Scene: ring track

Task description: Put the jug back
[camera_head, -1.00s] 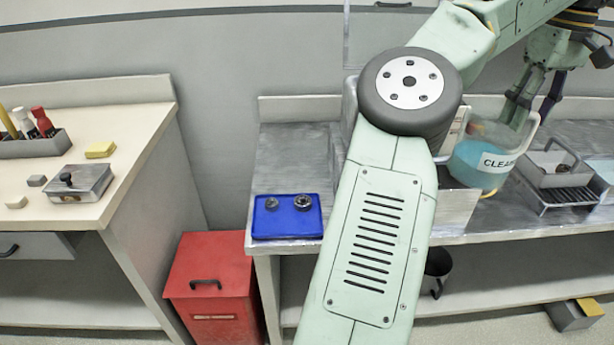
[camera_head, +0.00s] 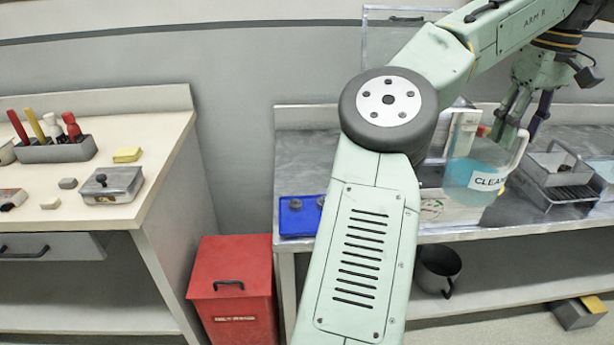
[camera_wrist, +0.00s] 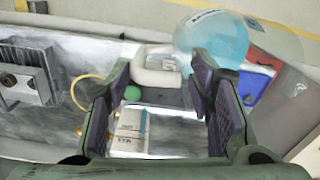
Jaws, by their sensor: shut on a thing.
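The jug (camera_head: 472,182) is clear, holds blue liquid and bears a white label starting "CLEA". It is upright over the right-hand bench; I cannot tell whether its base touches the top. My gripper (camera_head: 517,132) is at the jug's right, by its pale handle. In the wrist view the jug (camera_wrist: 212,38) lies beyond the fingertips, with the handle (camera_wrist: 155,72) between them. My gripper (camera_wrist: 165,75) is shut on that handle, its fingers held apart by it. My arm hides part of the bench left of the jug.
A blue tray (camera_head: 298,228) with small metal parts sits at the bench's left end. A metal basin (camera_head: 557,165) and a rack (camera_head: 570,194) stand right of the jug. A dark mug (camera_head: 437,268) is on the lower shelf. A red bin (camera_head: 230,285) stands between the benches.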

